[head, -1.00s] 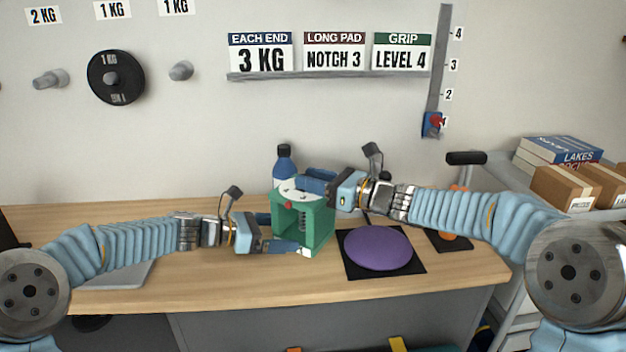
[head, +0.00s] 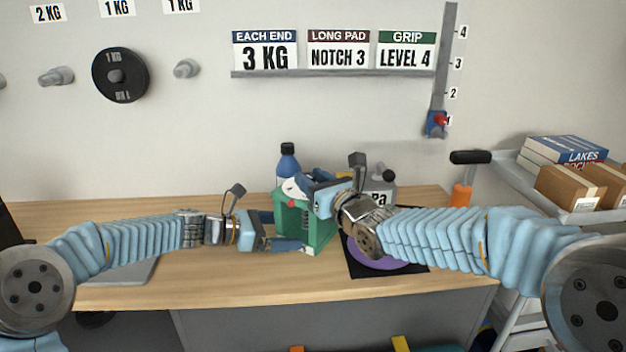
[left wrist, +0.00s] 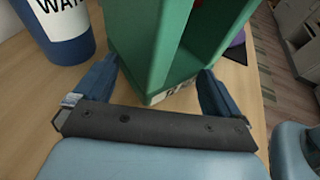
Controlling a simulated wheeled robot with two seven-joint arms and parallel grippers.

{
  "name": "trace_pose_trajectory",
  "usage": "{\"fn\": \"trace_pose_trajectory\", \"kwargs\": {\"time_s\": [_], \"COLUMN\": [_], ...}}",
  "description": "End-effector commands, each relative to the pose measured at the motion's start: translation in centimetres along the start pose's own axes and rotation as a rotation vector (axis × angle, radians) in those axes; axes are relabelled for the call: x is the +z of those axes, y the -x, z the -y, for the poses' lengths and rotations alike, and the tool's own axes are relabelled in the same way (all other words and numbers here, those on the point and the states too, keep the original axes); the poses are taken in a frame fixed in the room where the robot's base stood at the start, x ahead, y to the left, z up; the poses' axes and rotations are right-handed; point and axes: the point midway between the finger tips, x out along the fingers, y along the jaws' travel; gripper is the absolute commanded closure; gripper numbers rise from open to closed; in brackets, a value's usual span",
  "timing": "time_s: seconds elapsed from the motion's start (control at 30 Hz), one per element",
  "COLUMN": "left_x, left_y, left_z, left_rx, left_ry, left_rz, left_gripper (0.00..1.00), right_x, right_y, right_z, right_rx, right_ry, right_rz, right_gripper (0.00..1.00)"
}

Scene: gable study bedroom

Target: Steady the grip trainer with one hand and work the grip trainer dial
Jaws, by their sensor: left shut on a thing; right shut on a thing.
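The green grip trainer (head: 322,231) stands on the desk with its pale dial (head: 292,187) on top. A red mark shows at the dial's front edge. My left gripper (head: 288,244) is shut on the trainer's lower part. In the left wrist view its blue fingers (left wrist: 157,88) lie on both sides of the green body (left wrist: 143,40). My right gripper (head: 308,188) is above the trainer, shut on the dial and hiding part of it. The dial's scale is too small to read.
A blue bottle (head: 288,160) stands behind the trainer. A grey object (head: 382,188) is behind that arm. Signs on the wall include GRIP LEVEL 4 (head: 406,51).

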Motion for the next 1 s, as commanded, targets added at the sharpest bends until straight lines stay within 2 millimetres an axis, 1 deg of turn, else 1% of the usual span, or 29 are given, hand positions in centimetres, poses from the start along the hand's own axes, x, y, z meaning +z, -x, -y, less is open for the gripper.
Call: {"fn": "trace_pose_trajectory", "kwargs": {"time_s": [0.03,0.53,0.57,0.7,0.73,1.0], "left_x": [-0.01,0.0,0.0,0.02,0.03,0.05], "left_y": [-0.49,-0.48,-0.48,-0.47,-0.46,-0.42], "left_z": [0.37,0.33,0.33,0.33,0.33,0.33], "left_rx": [-0.01,-0.008,-0.008,-0.008,-0.008,-0.008], "left_ry": [-0.002,0.0,0.0,0.0,0.0,-0.001], "left_rz": [0.0,0.001,0.001,0.001,0.002,0.002], "left_gripper": [0.19,0.18,0.18,0.18,0.18,0.18], "right_x": [-0.18,-0.2,-0.2,-0.18,-0.16,-0.08], "right_y": [-0.02,0.06,0.06,0.06,0.06,0.13], "right_z": [-0.67,-0.64,-0.64,-0.49,-0.46,-0.26], "right_rx": [0.005,-0.01,-0.01,-0.013,-0.013,-0.017], "right_ry": [0.001,0.002,0.002,0.002,0.002,0.002], "right_rz": [-0.004,-0.004,-0.004,-0.004,-0.004,-0.002], "right_gripper": [0.94,0.94,0.62,0.41,0.38,0.38]}}
